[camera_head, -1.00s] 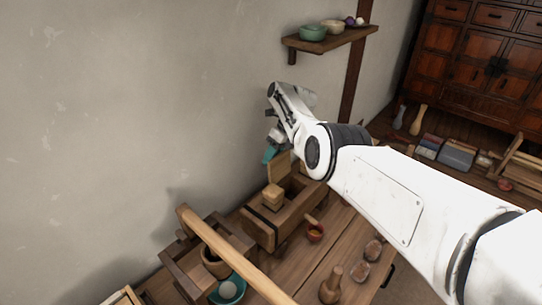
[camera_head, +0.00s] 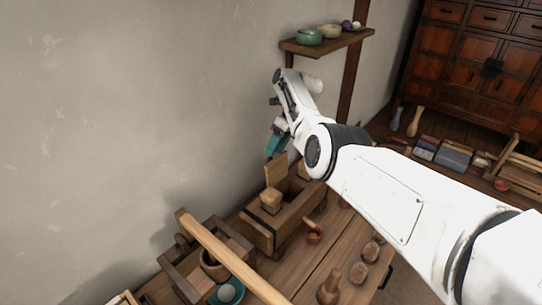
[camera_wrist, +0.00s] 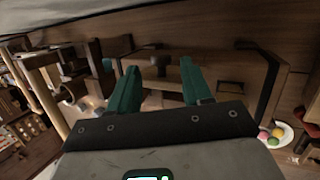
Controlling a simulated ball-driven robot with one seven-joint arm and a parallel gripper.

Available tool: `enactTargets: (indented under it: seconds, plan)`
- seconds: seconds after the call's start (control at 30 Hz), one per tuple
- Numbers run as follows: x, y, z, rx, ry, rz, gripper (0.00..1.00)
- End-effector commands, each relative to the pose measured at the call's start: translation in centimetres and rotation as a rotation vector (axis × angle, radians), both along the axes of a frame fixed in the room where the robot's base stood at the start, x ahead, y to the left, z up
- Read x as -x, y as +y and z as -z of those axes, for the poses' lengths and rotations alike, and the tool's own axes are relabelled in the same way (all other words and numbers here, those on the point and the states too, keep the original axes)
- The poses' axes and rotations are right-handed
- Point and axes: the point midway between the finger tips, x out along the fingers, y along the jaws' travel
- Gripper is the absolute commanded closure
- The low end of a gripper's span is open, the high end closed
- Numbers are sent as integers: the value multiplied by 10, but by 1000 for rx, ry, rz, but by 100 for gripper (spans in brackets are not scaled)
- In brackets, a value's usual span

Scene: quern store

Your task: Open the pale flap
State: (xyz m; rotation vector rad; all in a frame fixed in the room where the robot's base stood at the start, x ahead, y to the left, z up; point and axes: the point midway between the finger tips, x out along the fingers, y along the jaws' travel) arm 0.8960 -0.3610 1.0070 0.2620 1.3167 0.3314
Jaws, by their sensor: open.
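The pale flap (camera_head: 276,173) stands upright on the long wooden box (camera_head: 287,222) in the head view. A pale wooden block (camera_head: 271,197) shows just in front of it at the box top. My gripper (camera_head: 275,147) is just above the flap's top edge, its teal fingers pointing down; I cannot tell whether they touch it. In the wrist view my gripper (camera_wrist: 158,82) has its two fingers well apart, with nothing clearly held between them. Which part of that view is the flap is hard to tell. My arm hides the box's far right end.
A wooden frame with a long pale beam (camera_head: 232,256) stands in front of the box. The plain wall is close on the left; a shelf (camera_head: 327,42) hangs above.

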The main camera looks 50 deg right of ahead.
Motion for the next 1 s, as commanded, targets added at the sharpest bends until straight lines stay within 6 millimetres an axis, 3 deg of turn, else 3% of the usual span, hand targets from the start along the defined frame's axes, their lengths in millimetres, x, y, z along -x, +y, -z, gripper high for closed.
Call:
enactTargets:
  seconds: [0.1, 0.33, 1.0]
  plan:
    - [4, -9, -20, 3, -2, 1, 51]
    - [10, -19, -44, 1, -1, 0, 51]
    - [11, -21, -49, 0, 0, 0, 51]
